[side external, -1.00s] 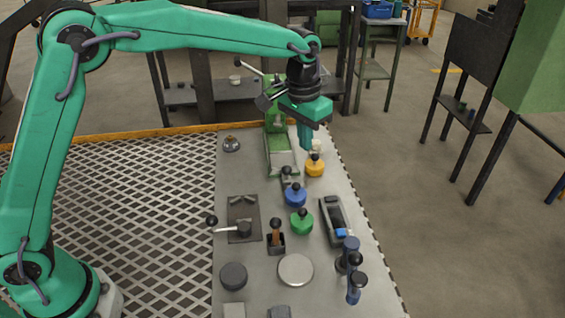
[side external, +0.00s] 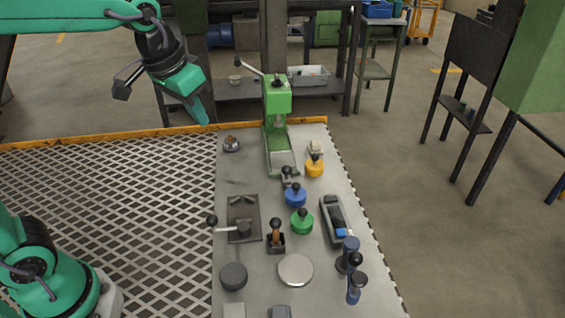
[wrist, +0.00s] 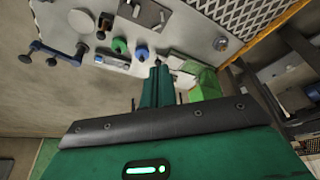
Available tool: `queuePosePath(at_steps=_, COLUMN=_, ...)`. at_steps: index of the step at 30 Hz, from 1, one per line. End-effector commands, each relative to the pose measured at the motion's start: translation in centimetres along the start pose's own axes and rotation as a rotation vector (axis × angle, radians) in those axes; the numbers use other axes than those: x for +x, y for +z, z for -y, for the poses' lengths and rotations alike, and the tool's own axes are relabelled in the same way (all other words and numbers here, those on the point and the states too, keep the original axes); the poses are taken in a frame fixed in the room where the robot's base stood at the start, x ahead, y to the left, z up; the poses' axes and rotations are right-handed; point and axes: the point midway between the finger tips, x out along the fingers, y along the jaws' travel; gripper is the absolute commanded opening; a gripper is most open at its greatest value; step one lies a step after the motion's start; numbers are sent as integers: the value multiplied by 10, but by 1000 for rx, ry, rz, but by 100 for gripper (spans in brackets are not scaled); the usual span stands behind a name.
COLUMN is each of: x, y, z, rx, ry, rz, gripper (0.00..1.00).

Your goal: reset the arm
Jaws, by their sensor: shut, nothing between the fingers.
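My gripper (side external: 203,114) is at the upper left in the side external view, raised above the far edge of the grating and left of the work table (side external: 235,165). Its green fingers are together with nothing between them, and it touches nothing. In the wrist view my gripper (wrist: 160,70) points toward the table, which shows tilted at the top. The green hand press (side external: 278,95) stands upright at the far end of the table.
The table holds yellow (side external: 314,168), blue (side external: 295,197) and green (side external: 302,222) knobbed pieces, a lever plate (side external: 243,210), a grey disc (side external: 295,270) and blue-black handles (side external: 354,285). A dark rack (side external: 245,90) stands behind. The grating (side external: 110,200) is clear.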

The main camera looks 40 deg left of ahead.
Motion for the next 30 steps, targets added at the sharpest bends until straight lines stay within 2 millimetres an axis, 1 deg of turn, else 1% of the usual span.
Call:
queuePosePath(at_steps=1, x=-5, y=11, z=4, rx=-8, ry=-3, rz=-16, gripper=0)
queuePosePath(at_steps=7, x=-13, y=49, z=18, rx=-30, ry=-16, rz=-65, gripper=0)
queuePosePath(at_steps=15, x=-14, y=100, z=30, rx=-59, ry=-36, rz=-126, gripper=0)
queuePosePath(at_steps=18, x=-11, y=114, z=33, rx=-67, ry=-42, rz=-144, gripper=0)
queuePosePath(at_steps=21, x=-9, y=124, z=35, rx=-72, ry=-46, rz=-155, gripper=0)
queuePosePath(at_steps=24, x=-8, y=128, z=36, rx=-74, ry=-49, rz=-162, gripper=0)
queuePosePath(at_steps=30, x=-7, y=130, z=36, rx=-75, ry=-50, rz=-162, gripper=0)
